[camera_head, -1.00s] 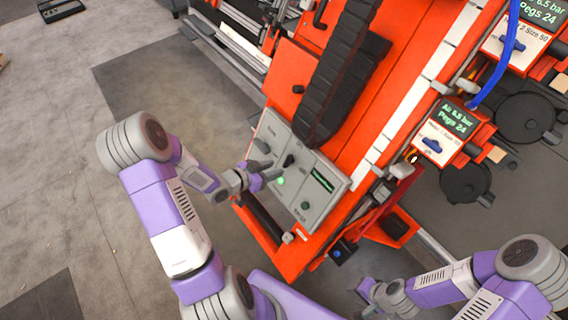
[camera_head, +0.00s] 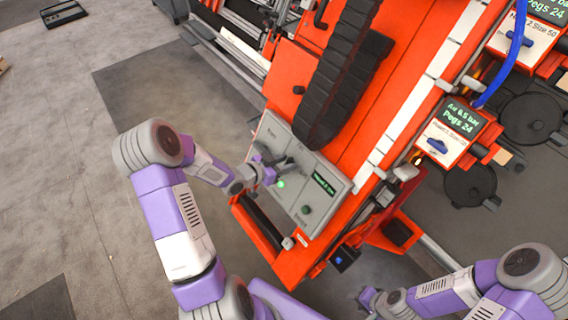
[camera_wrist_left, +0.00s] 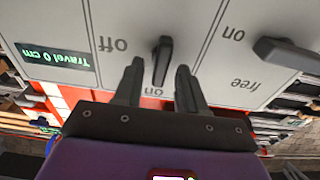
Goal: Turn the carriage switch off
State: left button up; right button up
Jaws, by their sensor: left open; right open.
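The grey control panel (camera_head: 331,177) sits on the red machine and carries black lever switches. In the left wrist view the panel shows upside down. There, a black lever (camera_wrist_left: 162,58) with an "off" label to its upper left and an "on" label below it stands between my open left fingers (camera_wrist_left: 158,80). Whether they touch it I cannot tell. A second black lever (camera_wrist_left: 286,52), marked "on" and "free", is to the right. In the head view my left gripper (camera_head: 280,164) is over the panel and partly hides the levers. My right gripper (camera_head: 368,299) is low, away from the panel, and open.
A green lamp (camera_head: 281,184), a green knob (camera_head: 305,210) and a display (camera_head: 324,183) reading "Travel 0 cm" are on the panel. A black cable chain (camera_head: 335,85) rises just behind it. Open floor lies at left.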

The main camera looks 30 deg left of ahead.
pick_arm(q)
grip_shut()
jog(key=n+p, duration=0.2)
jog(key=shift+r+n+p, duration=0.15)
jog(key=shift+n+p, duration=0.25)
jog(key=n+p, duration=0.1)
jog(key=n, duration=0.1)
jog(key=n+p, duration=0.1)
jog(key=shift+a+n+y+p, duration=0.2)
jog(key=shift+n+y+p, duration=0.1)
jog(key=shift+n+p, duration=0.1)
jog(key=n+p, duration=0.1)
jog(key=n, duration=0.1)
jog(key=n+p, duration=0.2)
jog(key=n, duration=0.1)
jog(key=shift+a+f+n+y, duration=0.15)
jog(key=shift+f+n+y, duration=0.1)
jog(key=shift+n+y, duration=0.05)
jog(key=n+p, duration=0.1)
jog(key=n, duration=0.2)
jog(key=shift+f+g, duration=0.1)
jog(key=shift+g, duration=0.2)
jog(key=shift+a+f+n+p, duration=0.15)
jog(key=shift+n+p, duration=0.55)
jog(key=shift+n, duration=0.9)
